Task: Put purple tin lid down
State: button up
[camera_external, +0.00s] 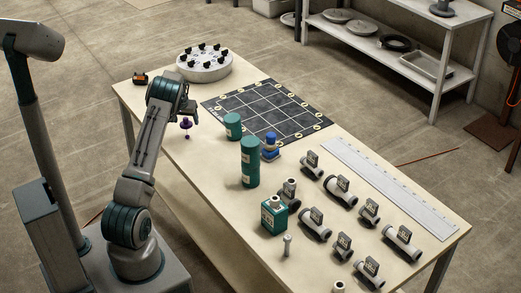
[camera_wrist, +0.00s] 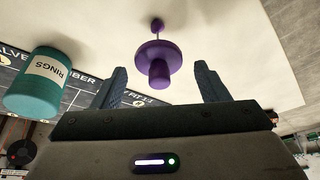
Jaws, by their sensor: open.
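The purple tin lid (camera_external: 187,124) is at the left part of the table, just below my gripper (camera_external: 188,113). In the wrist view the lid (camera_wrist: 158,53) shows a round disc, a thick stub towards me and a thin stem with a small end on the far side. The stub lies near the gap between the fingertips of my gripper (camera_wrist: 160,80). The fingers stand wide apart, with visible space on both sides of the lid. I cannot tell whether the lid touches the tabletop.
A teal tin labelled RINGS (camera_wrist: 45,82) stands beside the dark gridded mat (camera_external: 240,102). A taller teal tin (camera_external: 250,162), a blue item (camera_external: 270,146) and several pipe fittings (camera_external: 340,188) stand to the right. A round white tray (camera_external: 205,69) is at the far end.

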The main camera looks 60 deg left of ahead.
jog(key=b+v, duration=0.2)
jog(key=v, duration=0.9)
jog(key=shift+d+r, duration=0.15)
jog(key=shift+r, duration=0.2)
jog(key=shift+s, duration=0.15)
jog(key=d+r+m+t+h, duration=0.15)
jog(key=d+r, duration=0.35)
jog(key=d, duration=1)
jog(key=d+r+m+g+h, duration=0.15)
jog(key=d+r, duration=0.35)
jog(key=d, duration=1)
jog(key=s+d+f+m, duration=0.2)
jog(key=s+d+m, duration=0.4)
jog(key=s+d, duration=1.4)
jog(key=shift+d, duration=0.85)
